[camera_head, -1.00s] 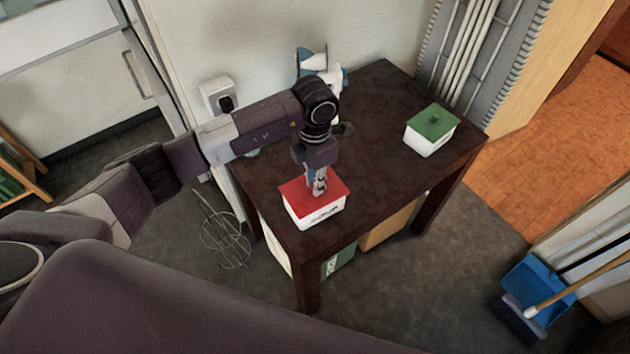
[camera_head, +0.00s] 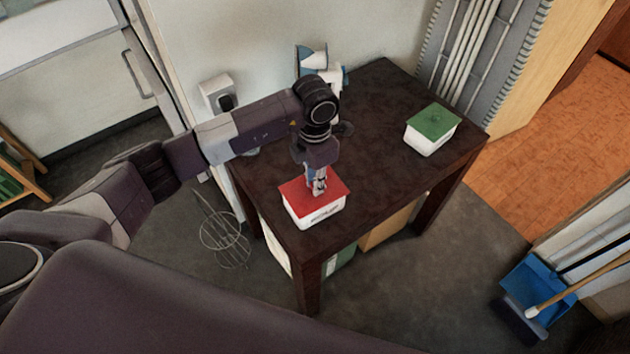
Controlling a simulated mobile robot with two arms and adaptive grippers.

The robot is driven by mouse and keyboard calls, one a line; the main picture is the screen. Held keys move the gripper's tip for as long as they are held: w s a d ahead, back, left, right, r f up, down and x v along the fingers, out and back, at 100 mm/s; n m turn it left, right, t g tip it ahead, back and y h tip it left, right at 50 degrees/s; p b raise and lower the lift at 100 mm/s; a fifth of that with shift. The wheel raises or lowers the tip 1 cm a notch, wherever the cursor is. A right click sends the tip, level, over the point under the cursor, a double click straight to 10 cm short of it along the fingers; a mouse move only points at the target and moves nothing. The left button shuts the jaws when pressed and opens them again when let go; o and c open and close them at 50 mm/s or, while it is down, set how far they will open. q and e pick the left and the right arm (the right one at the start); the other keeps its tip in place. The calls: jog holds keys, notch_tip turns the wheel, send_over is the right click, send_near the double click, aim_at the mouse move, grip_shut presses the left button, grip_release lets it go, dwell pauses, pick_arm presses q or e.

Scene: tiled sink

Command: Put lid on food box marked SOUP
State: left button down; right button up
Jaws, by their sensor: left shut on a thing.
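A white food box (camera_head: 318,217) with small dark lettering, too small to read, stands near the front left edge of the dark table. A red lid (camera_head: 333,190) lies over its top and looks seated or nearly so; I cannot tell if a gap is left. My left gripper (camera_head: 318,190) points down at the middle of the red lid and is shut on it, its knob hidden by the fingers. A second white box (camera_head: 428,141) with a green lid (camera_head: 433,121) stands at the right of the table. My right gripper is not in view.
The dark table (camera_head: 385,170) has clear room between the two boxes. A white and blue object (camera_head: 318,66) stands at the back edge by the wall. Boxes are under the table. A wire stand (camera_head: 224,238) is on the floor at left, a blue dustpan (camera_head: 535,280) at right.

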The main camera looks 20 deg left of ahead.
pick_arm(q)
jog(key=c, duration=1.3)
grip_release()
jog(key=shift+r+p, duration=2.05)
jog(key=shift+r, duration=1.5)
jog(key=shift+c, duration=0.7)
grip_shut()
